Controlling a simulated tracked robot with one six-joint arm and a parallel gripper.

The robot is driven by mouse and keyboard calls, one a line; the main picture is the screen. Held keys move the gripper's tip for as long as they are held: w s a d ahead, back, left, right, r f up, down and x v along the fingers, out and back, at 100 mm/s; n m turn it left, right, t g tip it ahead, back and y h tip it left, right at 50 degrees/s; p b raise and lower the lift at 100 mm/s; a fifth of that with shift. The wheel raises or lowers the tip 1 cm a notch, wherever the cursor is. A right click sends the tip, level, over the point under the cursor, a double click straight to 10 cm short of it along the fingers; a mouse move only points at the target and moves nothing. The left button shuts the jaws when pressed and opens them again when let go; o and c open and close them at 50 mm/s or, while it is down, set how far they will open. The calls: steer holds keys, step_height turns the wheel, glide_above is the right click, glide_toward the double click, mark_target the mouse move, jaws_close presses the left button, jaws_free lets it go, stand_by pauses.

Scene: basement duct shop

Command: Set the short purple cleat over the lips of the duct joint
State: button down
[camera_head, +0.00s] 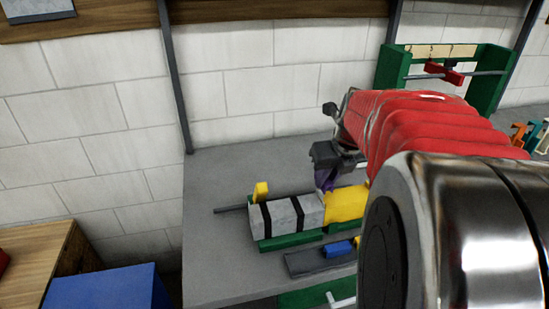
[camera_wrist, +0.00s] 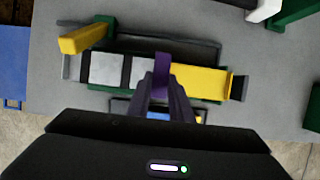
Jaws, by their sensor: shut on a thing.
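My gripper (camera_wrist: 162,88) is shut on the purple cleat (camera_wrist: 162,66), which stands up between the fingertips in the wrist view. In the head view the purple cleat (camera_head: 325,179) shows just under my gripper (camera_head: 328,163). The duct lies on a green cradle, with a silver section (camera_head: 285,215) with black bands on the left and a yellow section (camera_head: 345,204) on the right. The wrist view shows the silver section (camera_wrist: 105,70) and yellow section (camera_wrist: 200,80) too. The cleat is over the place where they meet; its lips are hidden, and I cannot tell whether the cleat touches them.
A yellow block (camera_wrist: 85,39) sticks up beside the duct's left end. A dark tray with a blue piece (camera_head: 338,249) lies in front of the duct. A green frame (camera_head: 487,80) stands at the back right. The grey bench (camera_head: 225,170) is clear behind the duct.

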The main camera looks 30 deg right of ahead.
mark_target(328, 185)
steer(key=shift+f, duration=1.45)
steer(key=shift+f, duration=0.6)
steer(key=c, duration=1.6)
jaws_free()
steer(key=shift+r, duration=0.1)
steer(key=shift+r, duration=0.5)
steer(key=v, duration=1.2)
steer(key=shift+a, duration=0.1)
